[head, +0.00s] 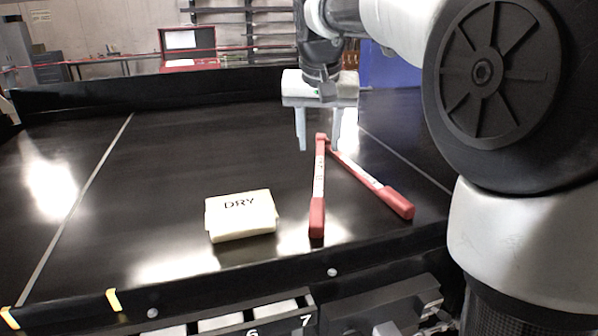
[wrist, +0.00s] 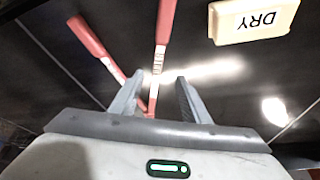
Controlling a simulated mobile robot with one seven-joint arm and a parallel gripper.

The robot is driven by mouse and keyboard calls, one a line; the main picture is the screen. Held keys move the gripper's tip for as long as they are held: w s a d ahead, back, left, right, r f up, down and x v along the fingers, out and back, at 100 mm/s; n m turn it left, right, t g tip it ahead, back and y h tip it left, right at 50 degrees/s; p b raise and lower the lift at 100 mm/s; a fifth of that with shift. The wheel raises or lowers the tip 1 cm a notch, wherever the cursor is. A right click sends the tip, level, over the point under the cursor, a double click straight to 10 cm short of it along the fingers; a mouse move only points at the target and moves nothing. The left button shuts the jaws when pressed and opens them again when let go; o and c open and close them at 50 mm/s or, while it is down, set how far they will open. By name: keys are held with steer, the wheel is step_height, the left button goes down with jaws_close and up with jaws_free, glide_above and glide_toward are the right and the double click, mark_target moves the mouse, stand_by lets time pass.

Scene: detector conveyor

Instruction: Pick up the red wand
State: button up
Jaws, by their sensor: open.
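Two red wands with white, printed middle sections lie on the black conveyor. The left wand (head: 318,192) points toward the near edge. The right wand (head: 362,176) slants away toward the lower right. Their far ends come close together; I cannot tell if they touch. My gripper (head: 318,148) points down above these far ends, open and empty. In the wrist view, the wand beside the block (wrist: 161,48) runs in line with the gap between the fingers (wrist: 161,78). The other wand (wrist: 95,42) lies to the left, partly hidden by a finger.
A pale yellow block marked DRY (head: 240,216) lies left of the wands. The conveyor (head: 150,170) is clear farther left. A raised black wall (head: 120,88) runs along its far side. A blue panel (head: 393,68) stands behind the gripper, and a red case (head: 188,47) is in the background.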

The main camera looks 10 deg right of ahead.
glide_toward(319, 187)
steer(key=f, duration=0.3)
steer(key=shift+w+a, duration=0.1)
steer(key=shift+w, duration=0.15)
steer(key=shift+w+p+x, duration=0.15)
steer(key=shift+p+x, duration=0.2)
steer(key=shift+x, duration=1)
steer(key=shift+w+p+x, duration=0.1)
steer(key=shift+p+x, duration=0.2)
steer(key=shift+x, duration=1.05)
steer(key=shift+r, duration=0.15)
jaws_close()
